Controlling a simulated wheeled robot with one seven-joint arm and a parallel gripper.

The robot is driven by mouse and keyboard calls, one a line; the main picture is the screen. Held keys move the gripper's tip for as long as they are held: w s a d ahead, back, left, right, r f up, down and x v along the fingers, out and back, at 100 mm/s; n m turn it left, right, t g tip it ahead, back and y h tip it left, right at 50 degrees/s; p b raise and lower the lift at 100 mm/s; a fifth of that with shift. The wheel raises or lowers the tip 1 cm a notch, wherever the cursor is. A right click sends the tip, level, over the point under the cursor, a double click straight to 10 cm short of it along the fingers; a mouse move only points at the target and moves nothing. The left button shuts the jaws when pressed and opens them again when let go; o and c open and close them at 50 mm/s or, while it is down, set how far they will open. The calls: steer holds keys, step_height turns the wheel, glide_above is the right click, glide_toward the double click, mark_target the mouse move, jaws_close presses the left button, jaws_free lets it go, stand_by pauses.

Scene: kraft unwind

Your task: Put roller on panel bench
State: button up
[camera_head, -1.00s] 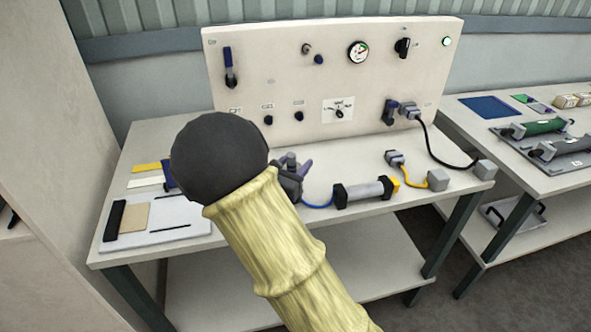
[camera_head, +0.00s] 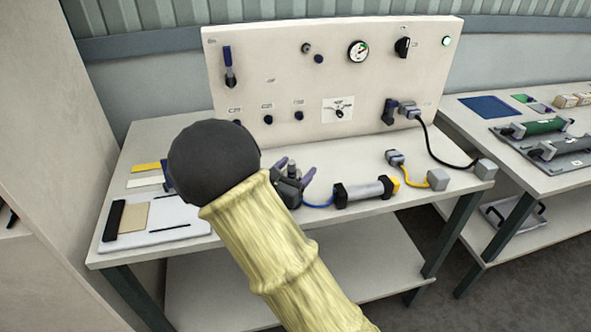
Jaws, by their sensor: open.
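My gripper (camera_head: 295,168), dark with purple fingers, is over the middle of the panel bench (camera_head: 405,210), partly hidden by my arm. It looks open. A small grey block shows between the fingers; I cannot tell whether it touches them. To its right, apart from it, a grey cylinder with black end blocks (camera_head: 365,191) lies on the bench near the front edge. A green roller (camera_head: 545,127) and a grey roller (camera_head: 568,145) lie on a plate on the right bench. I cannot tell which of these the task means.
An upright panel (camera_head: 270,95) with gauge and knobs stands along the bench's back. A yellow cable (camera_head: 415,181) and a black cable (camera_head: 437,146) lie at the right. A white board (camera_head: 185,228) lies at the left. Clear bench top shows between panel and cylinder.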

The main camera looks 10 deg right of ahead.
steer(key=v, duration=1.2)
steer(key=shift+r+b, duration=0.15)
steer(key=shift+b, duration=0.3)
steer(key=shift+d, duration=0.1)
steer(key=s+d+f+m+g, duration=0.4)
steer(key=s+d+m+g, duration=0.25)
steer(key=d+g, duration=0.2)
steer(key=s+f+m+g+y, duration=0.1)
steer(key=s+f+m+y, duration=0.1)
steer(key=s+m+y, duration=0.5)
steer(key=m+y, duration=0.5)
steer(key=m, duration=0.8)
steer(key=shift+a+g+y, duration=0.35)
steer(key=shift+a+y, duration=0.05)
